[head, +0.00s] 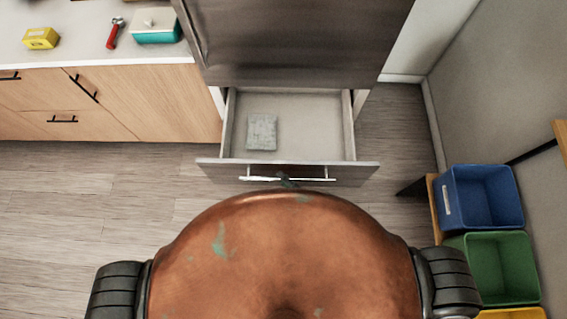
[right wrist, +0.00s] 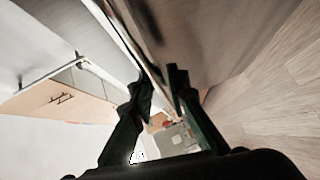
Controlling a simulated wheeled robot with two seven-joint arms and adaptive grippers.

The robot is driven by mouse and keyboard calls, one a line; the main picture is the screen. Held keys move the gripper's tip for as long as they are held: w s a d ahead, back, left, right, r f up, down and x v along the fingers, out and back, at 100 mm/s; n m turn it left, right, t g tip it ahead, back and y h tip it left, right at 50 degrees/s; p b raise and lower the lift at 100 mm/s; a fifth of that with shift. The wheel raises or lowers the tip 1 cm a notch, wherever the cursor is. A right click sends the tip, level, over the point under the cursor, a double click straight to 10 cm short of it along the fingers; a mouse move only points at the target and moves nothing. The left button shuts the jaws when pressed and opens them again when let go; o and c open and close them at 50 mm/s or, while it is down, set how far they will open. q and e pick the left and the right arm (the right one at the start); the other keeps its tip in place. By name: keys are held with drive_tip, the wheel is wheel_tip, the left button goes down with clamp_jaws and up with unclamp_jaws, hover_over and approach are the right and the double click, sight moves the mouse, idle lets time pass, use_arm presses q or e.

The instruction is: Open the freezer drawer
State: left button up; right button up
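The freezer drawer (head: 338,125) is pulled well out from under the dark fridge front in the head view. Its light interior shows, with one pale grey packet inside. A light bar handle (head: 318,180) runs along its front. My right gripper (head: 287,182) is at the middle of the handle, small and dark, partly hidden by my copper-coloured body. In the right wrist view, its two dark fingers (right wrist: 162,88) lean towards each other with a narrow gap, on either side of a light edge that looks like the handle. My left gripper is not in view.
The pale packet (head: 262,132) lies at the drawer's left. Left is a counter with a yellow box (head: 41,38), a red-handled tool (head: 115,33) and a teal-and-white container (head: 155,26). Blue (head: 482,197) and green (head: 500,268) bins stand at right. Floor beside the drawer is clear.

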drive_tip(key=shift+o, duration=1.4)
drive_tip(key=v, duration=1.2)
